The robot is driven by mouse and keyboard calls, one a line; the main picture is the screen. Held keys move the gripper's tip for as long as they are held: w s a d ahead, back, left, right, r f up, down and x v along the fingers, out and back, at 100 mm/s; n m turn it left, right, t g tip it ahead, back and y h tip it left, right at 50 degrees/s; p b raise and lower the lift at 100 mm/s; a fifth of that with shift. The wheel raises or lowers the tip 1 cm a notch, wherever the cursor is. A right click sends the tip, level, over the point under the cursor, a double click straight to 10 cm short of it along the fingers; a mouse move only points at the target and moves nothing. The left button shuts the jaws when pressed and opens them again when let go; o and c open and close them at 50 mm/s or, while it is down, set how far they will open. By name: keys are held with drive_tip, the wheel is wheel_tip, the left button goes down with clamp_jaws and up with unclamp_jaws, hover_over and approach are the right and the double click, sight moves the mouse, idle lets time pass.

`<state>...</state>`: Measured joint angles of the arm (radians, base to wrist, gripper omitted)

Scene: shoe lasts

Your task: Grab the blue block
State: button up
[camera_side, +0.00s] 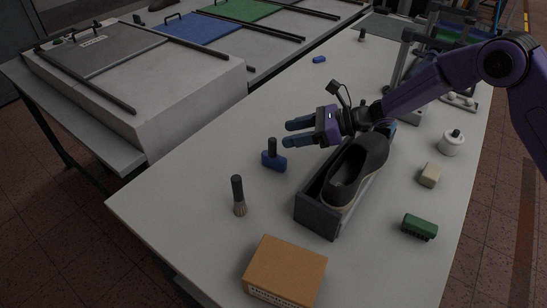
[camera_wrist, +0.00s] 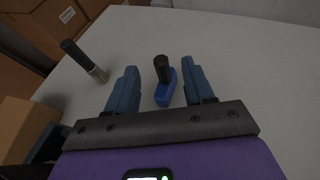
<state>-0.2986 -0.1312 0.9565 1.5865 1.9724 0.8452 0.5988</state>
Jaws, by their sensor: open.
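A blue block-shaped piece with an upright black handle (camera_side: 272,161) stands on the table in the side view, left of the shoe. A second, smaller blue piece (camera_side: 319,60) lies alone farther back on the table. My gripper (camera_side: 289,134) is open and empty, above the table near the handled blue piece and apart from it. In the wrist view, the handled blue piece (camera_wrist: 165,92) appears between the two blue fingers of my gripper (camera_wrist: 159,67), with its black handle toward the top. The small blue piece is not visible there.
A dark shoe (camera_side: 356,170) sits in a grey tray (camera_side: 317,214) beneath my arm. The table's left side is mostly clear.

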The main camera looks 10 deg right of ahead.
sight(267, 155)
drive_tip(key=shift+d+f+x, duration=0.1)
drive_tip(key=shift+f+x, duration=0.15)
drive_tip(key=shift+x, duration=1.1)
drive_tip(key=shift+d+f+x, duration=0.1)
drive_tip(key=shift+f+x, duration=0.1)
drive_tip(key=shift+x, duration=1.2)
drive_tip(key=shift+d+f+x, duration=0.1)
drive_tip(key=shift+f+x, duration=0.15)
drive_tip(key=shift+x, duration=1.1)
drive_tip(key=shift+s, duration=0.15)
clamp_jaws()
